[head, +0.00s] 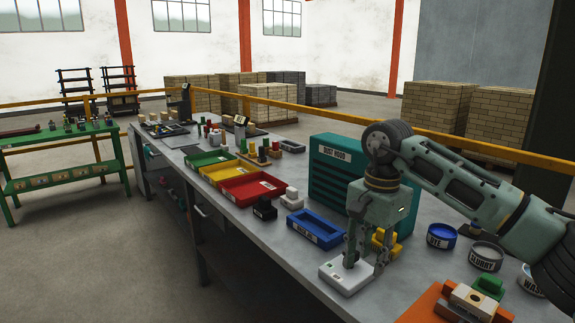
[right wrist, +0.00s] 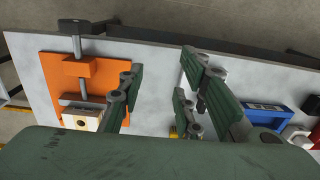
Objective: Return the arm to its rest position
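My right arm (head: 470,195) comes in from the right in the head view, bent at the wrist with the hand hanging down. Its green right gripper (head: 365,262) points down over the front part of the grey bench (head: 285,240). The fingers also show in the right wrist view (right wrist: 160,95), spread apart with no object held between them. A white labelled box (head: 345,280) stands by the fingertips; I cannot tell whether they touch it. A yellow thing (head: 380,240) is partly hidden behind the gripper. My left gripper is not in view.
A blue tray (head: 315,229) and a teal drawer cabinet (head: 335,165) stand near the hand. To the right are round tubs, with a blue one (head: 441,236), and an orange board (head: 425,307) with a clamp. Green, yellow and red trays (head: 252,187) sit farther back.

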